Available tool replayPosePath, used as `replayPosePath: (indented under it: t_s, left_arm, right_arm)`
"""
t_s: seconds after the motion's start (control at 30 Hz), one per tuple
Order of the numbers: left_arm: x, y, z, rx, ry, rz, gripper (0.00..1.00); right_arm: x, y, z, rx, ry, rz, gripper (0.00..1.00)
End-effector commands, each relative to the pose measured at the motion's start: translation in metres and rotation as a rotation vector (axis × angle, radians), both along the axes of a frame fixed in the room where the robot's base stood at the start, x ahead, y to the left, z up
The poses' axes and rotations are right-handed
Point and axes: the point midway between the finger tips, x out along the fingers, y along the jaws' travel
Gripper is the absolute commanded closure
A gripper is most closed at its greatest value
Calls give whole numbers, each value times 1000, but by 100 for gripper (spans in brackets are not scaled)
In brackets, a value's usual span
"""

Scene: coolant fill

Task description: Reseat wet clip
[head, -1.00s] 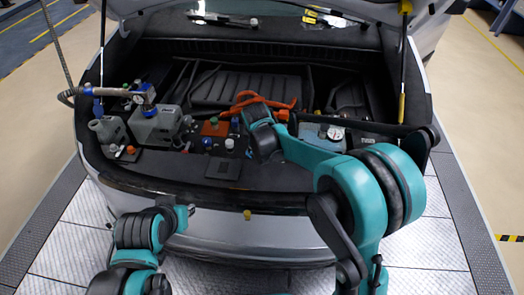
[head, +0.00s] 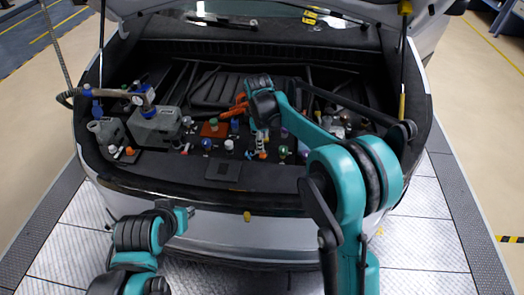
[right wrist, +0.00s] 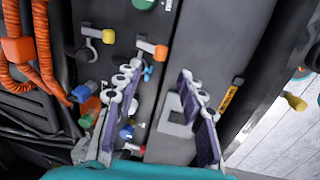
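Two small clip-like parts sit on the dark panel in the right wrist view: one white with an orange end (right wrist: 152,47) and one white with a yellow end (right wrist: 100,35). I cannot tell which is the wet clip. My right gripper (right wrist: 162,112) is open, with its two purple-padded fingers apart and nothing held. In the head view the right gripper (head: 262,143) points down over the middle of the bay. My left gripper (head: 186,213) is low at the left, outside the bay; its fingers are unclear.
The open bay holds an orange plate (head: 214,128), a grey box (head: 155,125) with a hose (head: 110,93), and several coloured caps. Orange corrugated hoses (right wrist: 42,35) run beside my right gripper. The bay's front lip (head: 220,197) is clear. A prop stands at each side.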

Motion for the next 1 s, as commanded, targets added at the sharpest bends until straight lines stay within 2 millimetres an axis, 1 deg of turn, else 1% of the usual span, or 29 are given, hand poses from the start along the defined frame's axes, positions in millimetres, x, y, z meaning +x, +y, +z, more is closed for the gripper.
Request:
replayPosePath:
  t_s: [0.03,0.1,0.27,0.37,0.5,0.6,0.7,0.8,1.0]
  left_arm:
    - [0,0,-2,0,0,0,77]
    - [0,0,-2,0,0,0,77]
    - [0,0,-6,0,0,0,77]
    - [0,0,-11,0,0,0,77]
    - [0,0,-19,0,0,0,77]
    - [0,0,-24,0,0,0,77]
    - [0,0,-27,0,0,0,77]
    - [0,0,-29,0,0,0,77]
    - [0,0,-28,0,0,0,77]
  right_arm:
    - [7,-2,-5,9,39,-1,60]
    - [11,-4,-8,23,84,1,60]
    - [14,-5,-18,37,127,8,60]
    - [14,-5,-32,37,127,8,60]
    - [15,-5,-57,37,126,8,60]
    - [15,-5,-72,37,125,8,60]
    - [16,-5,-82,37,125,8,60]
    - [16,-5,-88,37,124,8,60]
    - [16,-5,-89,37,124,7,60]
